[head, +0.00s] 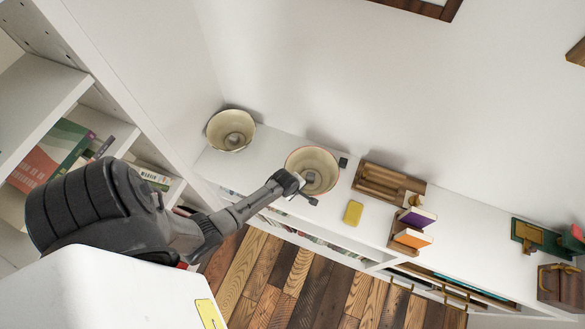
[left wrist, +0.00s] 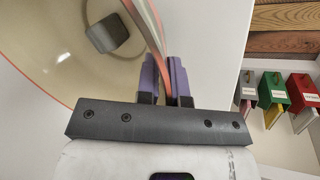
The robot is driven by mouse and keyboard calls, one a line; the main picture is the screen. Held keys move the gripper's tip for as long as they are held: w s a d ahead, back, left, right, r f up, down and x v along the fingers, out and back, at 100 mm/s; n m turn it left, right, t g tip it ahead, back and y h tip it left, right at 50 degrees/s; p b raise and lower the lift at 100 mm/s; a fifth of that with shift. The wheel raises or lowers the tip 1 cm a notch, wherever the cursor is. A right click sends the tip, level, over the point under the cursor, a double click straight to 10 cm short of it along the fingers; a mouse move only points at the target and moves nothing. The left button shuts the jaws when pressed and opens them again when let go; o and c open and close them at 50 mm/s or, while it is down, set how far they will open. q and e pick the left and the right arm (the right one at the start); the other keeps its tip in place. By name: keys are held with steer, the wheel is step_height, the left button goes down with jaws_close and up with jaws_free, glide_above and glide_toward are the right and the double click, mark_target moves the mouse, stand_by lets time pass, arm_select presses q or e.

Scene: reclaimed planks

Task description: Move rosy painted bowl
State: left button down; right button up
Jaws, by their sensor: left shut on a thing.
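The rosy painted bowl (head: 299,165) is cream inside with a thin pinkish rim. It is on or just above the white shelf top; I cannot tell which. My left gripper (head: 304,190) is at its near rim in the head view. In the left wrist view the bowl (left wrist: 45,45) fills the left side, and the gripper (left wrist: 166,70) is shut on its wall, with one purple-padded finger on each side of the rim. A dark grey shape shows at the bowl's middle. My right gripper is in neither view.
A second cream bowl (head: 217,126) with a dark rim stands to the left near the wall. To the right are a small black block (head: 343,162), a wooden tray (head: 376,184), a yellow item (head: 353,213) and a book holder (head: 412,232). White shelving with books stands at left.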

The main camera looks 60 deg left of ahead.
arm_select(q)
steer(key=shift+w+d, duration=0.25)
steer(key=shift+d, duration=0.15)
steer(key=c, duration=1.2)
jaws_free()
steer(key=shift+o, duration=0.2)
steer(key=shift+r, duration=0.2)
steer(key=p+v, duration=0.3)
steer(key=v, duration=1)
steer(key=shift+r, duration=0.2)
